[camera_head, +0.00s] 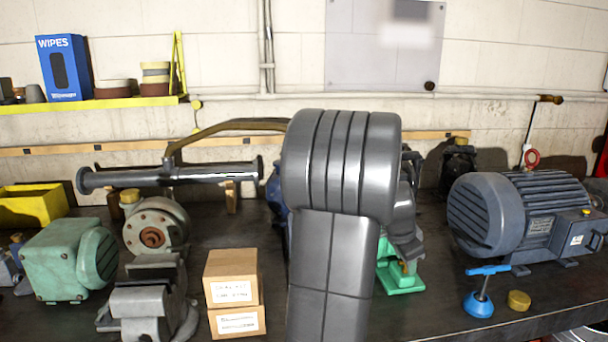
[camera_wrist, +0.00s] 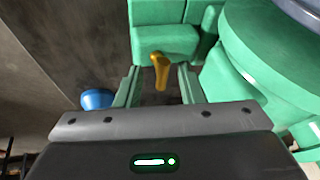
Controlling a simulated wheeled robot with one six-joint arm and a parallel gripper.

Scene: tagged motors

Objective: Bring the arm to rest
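My gripper (camera_wrist: 160,84) shows in the wrist view with its two fingers apart. An orange-yellow lever (camera_wrist: 160,70) on a green machine part (camera_wrist: 165,40) shows in the gap between the fingers, with space on both sides. I cannot tell how far beyond the fingertips it is. In the head view my grey arm stands in the middle and hides much of the bench behind it. A green base with a yellow part (camera_head: 400,279) shows just right of the arm. My fingers are not clear in that view.
A large blue-grey motor (camera_head: 520,217) stands at the right, near a blue-handled tool (camera_head: 478,303) and a yellow cap (camera_head: 519,300). Two cardboard boxes (camera_head: 232,277), a vise (camera_head: 147,305) and a green motor (camera_head: 65,262) stand at the left. A blue object (camera_wrist: 97,98) lies left of my fingers.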

